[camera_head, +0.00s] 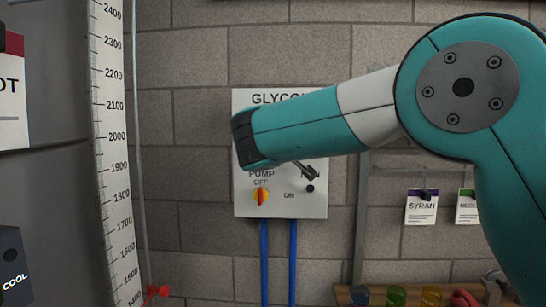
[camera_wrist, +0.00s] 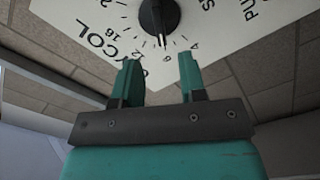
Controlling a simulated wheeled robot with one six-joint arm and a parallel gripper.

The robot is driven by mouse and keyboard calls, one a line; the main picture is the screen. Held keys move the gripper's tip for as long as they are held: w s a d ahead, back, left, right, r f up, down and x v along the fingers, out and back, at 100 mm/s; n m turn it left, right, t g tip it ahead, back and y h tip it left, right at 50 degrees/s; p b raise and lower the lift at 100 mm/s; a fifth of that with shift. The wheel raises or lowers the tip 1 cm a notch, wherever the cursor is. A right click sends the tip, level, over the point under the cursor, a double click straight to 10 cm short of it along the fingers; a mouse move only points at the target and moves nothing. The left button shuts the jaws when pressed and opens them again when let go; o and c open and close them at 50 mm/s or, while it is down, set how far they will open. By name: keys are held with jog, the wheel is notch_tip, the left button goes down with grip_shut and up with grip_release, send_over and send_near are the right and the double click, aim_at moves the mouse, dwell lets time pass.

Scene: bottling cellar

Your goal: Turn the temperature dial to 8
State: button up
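In the wrist view the temperature dial (camera_wrist: 158,16) is a black round knob on a white panel, partly cut off by the top edge. A narrow pointer on it points down the picture, between the printed 12 and 4; the number there is not readable. My gripper (camera_wrist: 158,62) is open, its two teal fingers apart with nothing between them, a little short of the knob. In the head view the white glycol panel (camera_head: 282,208) hangs on the block wall. My arm covers its middle, and the dial and my fingertips are hidden there.
Low on the panel are a yellow and red pump switch (camera_head: 261,196) and a dark lever (camera_head: 305,171), close below my arm. Blue pipes (camera_head: 264,262) run down from it. A tank with a white scale (camera_head: 113,150) stands at left. Label cards (camera_head: 421,207) hang at right.

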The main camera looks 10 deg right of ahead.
jog(key=b+v, duration=0.3)
jog(key=v, duration=0.6)
jog(key=shift+s, duration=0.2)
jog(key=s+d+f+g+y, duration=0.1)
jog(key=s+f+g+y, duration=0.25)
jog(key=f, duration=0.45)
jog(key=s+d+f+g+y, duration=0.1)
jog(key=s+f+g+y, duration=0.25)
jog(key=f, duration=0.45)
jog(key=s+f+g+y, duration=0.1)
jog(key=s+f+g, duration=0.2)
jog(key=s, duration=0.5)
jog(key=s+f+m+g+y, duration=0.1)
jog(key=s+f+g, duration=0.2)
jog(key=s, duration=0.6)
jog(key=s+f+g, duration=0.4)
jog(key=s, duration=0.4)
jog(key=shift+s+a+f+y, duration=0.3)
jog(key=shift+a+f+y, duration=0.05)
jog(key=shift+y, duration=0.05)
